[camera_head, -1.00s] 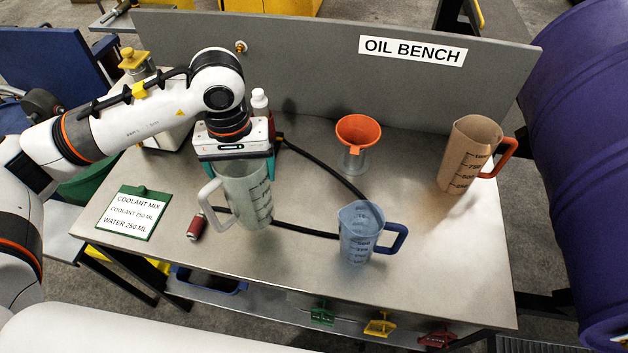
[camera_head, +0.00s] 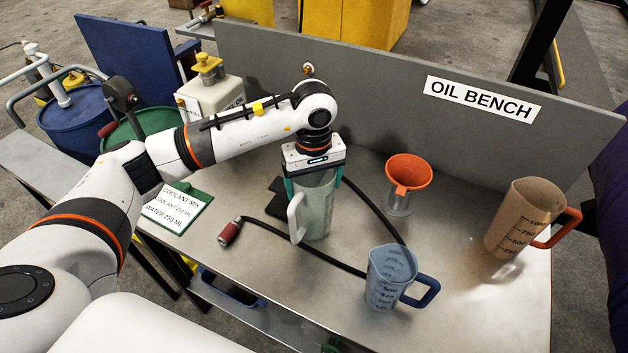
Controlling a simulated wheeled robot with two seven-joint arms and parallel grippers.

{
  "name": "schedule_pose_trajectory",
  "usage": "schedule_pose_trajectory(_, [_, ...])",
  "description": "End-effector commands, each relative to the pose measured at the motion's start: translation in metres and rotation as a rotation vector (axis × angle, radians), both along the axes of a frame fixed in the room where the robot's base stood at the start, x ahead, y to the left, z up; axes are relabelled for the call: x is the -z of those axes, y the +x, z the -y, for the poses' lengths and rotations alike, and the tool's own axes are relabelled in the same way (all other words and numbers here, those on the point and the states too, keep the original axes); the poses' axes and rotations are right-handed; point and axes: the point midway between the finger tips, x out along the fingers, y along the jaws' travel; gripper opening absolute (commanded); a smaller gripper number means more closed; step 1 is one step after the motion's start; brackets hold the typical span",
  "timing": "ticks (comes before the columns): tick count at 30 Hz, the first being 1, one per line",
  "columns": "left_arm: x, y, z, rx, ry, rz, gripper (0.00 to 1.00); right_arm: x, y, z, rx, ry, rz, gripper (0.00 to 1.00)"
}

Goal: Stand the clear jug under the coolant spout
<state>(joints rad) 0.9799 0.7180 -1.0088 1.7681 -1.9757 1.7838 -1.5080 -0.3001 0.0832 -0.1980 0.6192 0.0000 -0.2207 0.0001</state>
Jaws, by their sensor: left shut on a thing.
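The clear jug (camera_head: 318,218) is upright over the bench, its pale handle to the left. My left gripper (camera_head: 314,179) is shut on the jug near its rim, with one teal finger on each side. I cannot tell whether the jug's base touches the bench top. No spout in view is labelled as coolant. A green board (camera_head: 196,192) labelled "COOLANT MIX" lies left of the jug. My right gripper is not in view.
On the bench (camera_head: 480,305) are a blue-tinted jug (camera_head: 388,275), an orange funnel (camera_head: 408,172) and a brown jug (camera_head: 522,215). A black hose with a red end (camera_head: 230,232) runs past the held jug. A white canister (camera_head: 213,100) and green drum (camera_head: 155,122) stand left.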

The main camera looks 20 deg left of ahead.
Motion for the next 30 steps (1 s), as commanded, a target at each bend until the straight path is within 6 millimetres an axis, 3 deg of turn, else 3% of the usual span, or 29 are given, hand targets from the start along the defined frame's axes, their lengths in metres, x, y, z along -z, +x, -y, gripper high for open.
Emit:
schedule_pose_trajectory(12, [0.010, 0.000, 0.000, 0.002, 0.000, 0.001, 0.48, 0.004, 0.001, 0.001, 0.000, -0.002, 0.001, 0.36])
schedule_pose_trajectory(13, [0.009, 0.000, 0.000, 0.002, 0.001, 0.001, 0.89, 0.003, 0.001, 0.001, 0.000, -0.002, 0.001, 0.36])
schedule_pose_trajectory(15, [0.008, 0.000, 0.000, 0.002, 0.001, 0.001, 1.00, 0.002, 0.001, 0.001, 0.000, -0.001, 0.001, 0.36])
schedule_pose_trajectory(26, [0.001, 0.001, 0.000, 0.002, 0.000, 0.004, 1.00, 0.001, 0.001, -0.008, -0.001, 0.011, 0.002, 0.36])
schedule_pose_trajectory(30, [-0.023, 0.001, 0.000, 0.002, -0.001, 0.008, 1.00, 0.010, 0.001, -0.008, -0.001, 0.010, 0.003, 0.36])
